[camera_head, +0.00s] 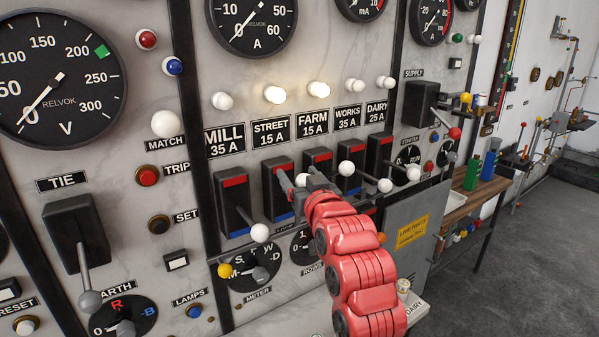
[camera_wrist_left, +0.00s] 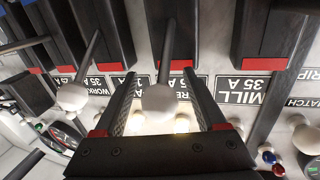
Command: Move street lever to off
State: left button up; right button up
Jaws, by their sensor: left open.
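The street lever's switch box (camera_head: 277,186) is black with a red band at its top and blue at the bottom, under the label "STREET 15 A" (camera_head: 271,132). Its white ball knob (camera_head: 301,180) sticks out from the panel, higher than the mill knob. The knob also shows in the left wrist view (camera_wrist_left: 158,98). My left gripper (camera_head: 302,186), on a red arm, is at this knob. Its fingers (camera_wrist_left: 160,95) are apart, one on each side of the knob. I cannot tell if they touch it. My right gripper is in neither view.
The mill lever knob (camera_head: 260,232) hangs low at the left. The farm knob (camera_head: 346,168), works knob (camera_head: 385,185) and dairy knob (camera_head: 413,174) are close by on the right. The street lamp (camera_head: 274,95) and farm lamp (camera_head: 319,89) glow. Meter dials lie below.

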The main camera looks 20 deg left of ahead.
pick_arm(q)
grip_shut()
dwell(0.4)
dwell(1.0)
